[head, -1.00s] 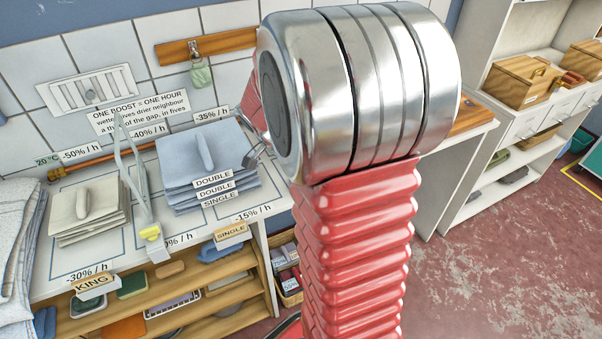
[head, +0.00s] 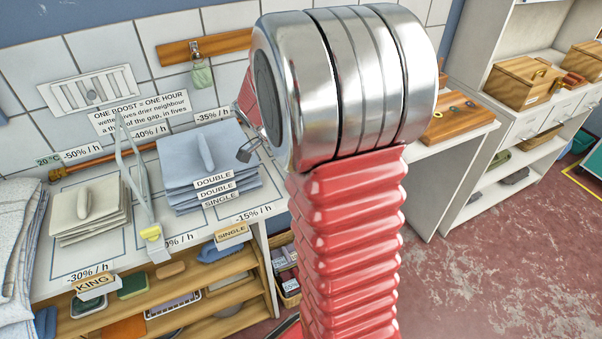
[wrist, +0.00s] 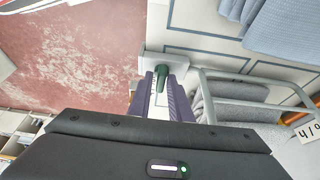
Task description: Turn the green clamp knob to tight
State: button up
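The green clamp knob (wrist: 161,76) shows in the wrist view as a dark green upright piece in front of a white plate (wrist: 178,62) by the table's edge. My gripper (wrist: 163,86) has two purple fingers, which stand apart. The knob shows at the fingertips, between them in the picture. I cannot tell whether either finger touches it. The knob's lower part is partly hidden by the fingers. In the head view my arm covers the middle, and I cannot make out the knob there.
A white table (head: 52,262) holds a blue cloth stack (head: 190,157) and a cream stack (head: 80,230). A grey tubular frame (wrist: 207,92) stands close right of my fingers in the wrist view. Open red floor (wrist: 75,60) lies to the left there.

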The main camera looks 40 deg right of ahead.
jog(key=shift+o, duration=1.1)
jog(key=shift+w+a+r, duration=0.15)
jog(key=shift+a+r, duration=0.05)
jog(key=shift+r, duration=0.35)
jog(key=v, duration=1.2)
jog(key=shift+r, duration=0.3)
jog(key=shift+a, duration=0.1)
